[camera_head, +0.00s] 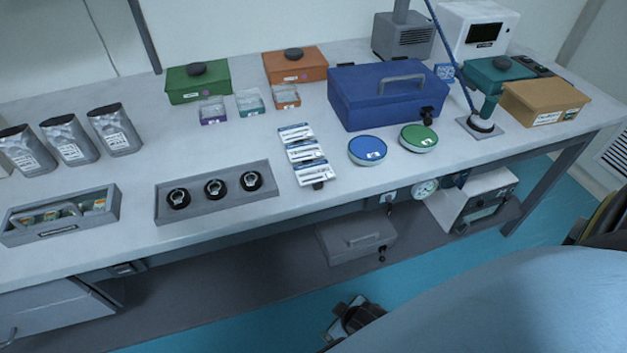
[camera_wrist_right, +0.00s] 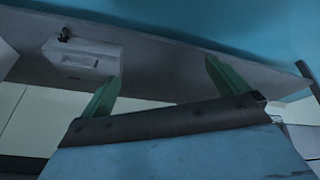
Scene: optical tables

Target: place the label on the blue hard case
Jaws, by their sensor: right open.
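The blue hard case (camera_head: 372,103) stands shut on the table, right of centre, its grey handle on the lid and a dark latch or tag at its front right corner. I cannot tell for sure which item is the label. A small blue-and-white patterned card (camera_head: 444,72) shows just behind the case's right end. Three white-and-blue packets (camera_head: 304,153) lie in a column left of the case. My right gripper (camera_wrist_right: 160,72) is open and empty in the right wrist view, green fingers apart, away from the case. My left gripper is not seen.
Blue and green round tins (camera_head: 367,150) sit before the case. A blue rod stands on a base (camera_head: 480,127) to its right, beside an orange box (camera_head: 545,100). A tray of three black round parts (camera_head: 215,205) is left. A grey case (camera_head: 356,240) lies on the lower shelf.

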